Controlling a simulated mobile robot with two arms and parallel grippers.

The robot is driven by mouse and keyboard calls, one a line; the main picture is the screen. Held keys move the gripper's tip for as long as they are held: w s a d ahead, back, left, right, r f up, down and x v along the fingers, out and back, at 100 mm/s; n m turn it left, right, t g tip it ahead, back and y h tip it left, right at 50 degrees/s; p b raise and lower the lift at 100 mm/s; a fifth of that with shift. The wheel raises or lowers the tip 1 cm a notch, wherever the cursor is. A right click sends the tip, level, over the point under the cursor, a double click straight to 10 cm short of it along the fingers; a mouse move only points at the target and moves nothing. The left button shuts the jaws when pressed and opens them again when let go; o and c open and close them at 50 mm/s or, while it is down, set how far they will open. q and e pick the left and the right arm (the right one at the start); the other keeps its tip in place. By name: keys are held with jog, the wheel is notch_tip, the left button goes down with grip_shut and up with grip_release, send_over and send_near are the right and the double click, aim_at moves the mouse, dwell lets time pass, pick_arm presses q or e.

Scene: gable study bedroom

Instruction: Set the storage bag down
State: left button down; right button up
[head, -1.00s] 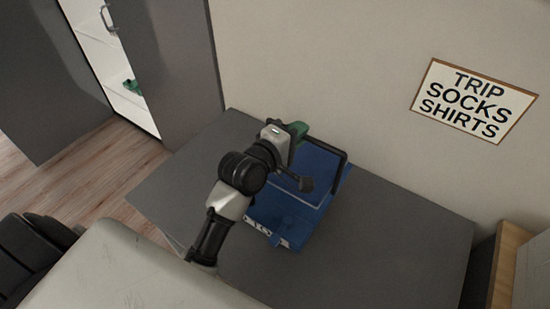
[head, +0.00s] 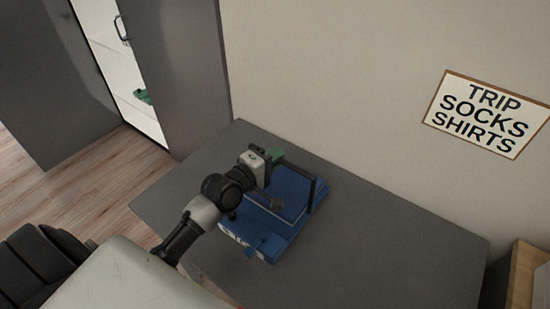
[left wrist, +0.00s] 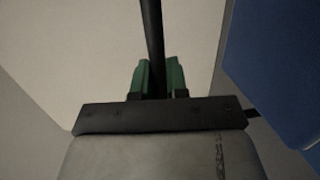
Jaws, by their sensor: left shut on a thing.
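The storage bag (head: 296,184) is blue with a black handle and a pale lettered label on its front. In the head view it is over the left half of the grey tabletop. Whether its bottom touches the top I cannot tell. My left gripper (head: 279,156) has green fingertips and is at the bag's far upper side. In the left wrist view the gripper (left wrist: 160,80) is shut on the black handle bar (left wrist: 152,35), and part of the blue bag (left wrist: 285,65) shows at the right. My arm hides part of the bag. My right gripper is not in view.
The grey tabletop (head: 400,240) is clear to the right of the bag. A wall with a sign (head: 488,114) reading TRIP SOCKS SHIRTS stands behind it. A grey cabinet (head: 180,70) with white shelves is at the left. A wooden piece (head: 522,275) stands at the right edge.

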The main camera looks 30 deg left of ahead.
pick_arm(q)
jog(key=c, duration=1.1)
grip_release()
jog(key=shift+s, duration=0.1)
jog(key=v, duration=1.2)
